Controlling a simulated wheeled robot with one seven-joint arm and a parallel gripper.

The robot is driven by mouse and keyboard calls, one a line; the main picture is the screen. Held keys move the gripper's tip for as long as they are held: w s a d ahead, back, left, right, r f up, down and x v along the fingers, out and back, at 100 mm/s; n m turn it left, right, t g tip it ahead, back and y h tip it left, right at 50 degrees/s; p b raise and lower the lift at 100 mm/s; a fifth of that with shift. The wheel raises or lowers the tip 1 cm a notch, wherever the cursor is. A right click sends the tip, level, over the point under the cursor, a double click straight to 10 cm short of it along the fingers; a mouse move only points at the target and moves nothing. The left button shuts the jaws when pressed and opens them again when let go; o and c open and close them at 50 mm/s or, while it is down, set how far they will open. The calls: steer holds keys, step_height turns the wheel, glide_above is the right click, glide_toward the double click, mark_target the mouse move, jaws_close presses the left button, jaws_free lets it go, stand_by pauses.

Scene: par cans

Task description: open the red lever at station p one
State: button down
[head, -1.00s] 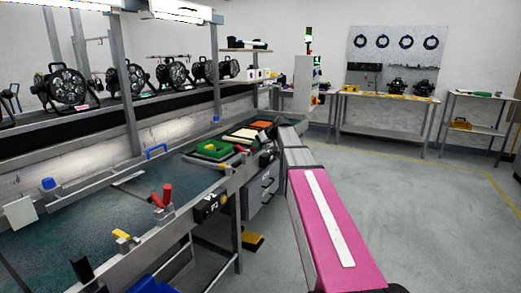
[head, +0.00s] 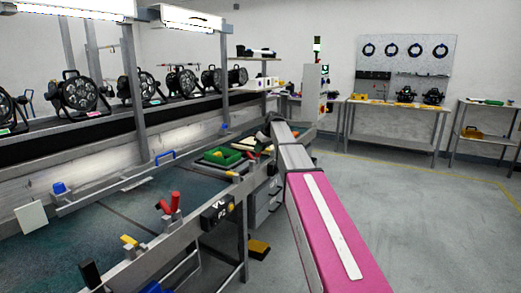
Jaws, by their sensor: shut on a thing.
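Two red levers stand close together on the near rail of the bench, one (head: 164,206) slightly in front of the other (head: 175,200). Both look roughly upright. A dark box with a white label (head: 217,211) sits to their right on the bench front; I cannot read its label surely, and no station p one mark is legible. My arm reaches forward along the bench's right side, well to the right of these levers. My gripper is hidden beyond the arm's far end, so neither its jaws nor anything in them shows.
A yellow lever (head: 129,241) and a black handle (head: 90,273) stand nearer on the rail. Par cans (head: 80,93) line the back shelf. A yellow pedal (head: 258,249) is on the floor. Open floor lies to the right.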

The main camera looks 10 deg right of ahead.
steer(key=c, duration=0.9)
jaws_free()
steer(key=v, duration=1)
steer(key=shift+r, duration=0.4)
steer(key=shift+s+d, duration=0.1)
steer(key=s+f+m+g+h, duration=0.1)
steer(key=s+f, duration=0.4)
steer(key=f, duration=0.3)
steer(key=s+f+m, duration=0.2)
steer(key=s+f, duration=0.3)
steer(key=f, duration=0.3)
steer(key=s+f+m+g+h, duration=0.1)
steer(key=s+f, duration=0.4)
steer(key=f, duration=0.3)
steer(key=s+f+m+h, duration=0.1)
steer(key=s+f+m, duration=0.1)
steer(key=s+f, duration=0.6)
steer(key=s+d+f+m+g+h, duration=0.1)
steer(key=s+f+m, duration=0.1)
steer(key=s+f, duration=0.7)
steer(key=s, duration=0.5)
steer(key=shift+s+f+g, duration=0.3)
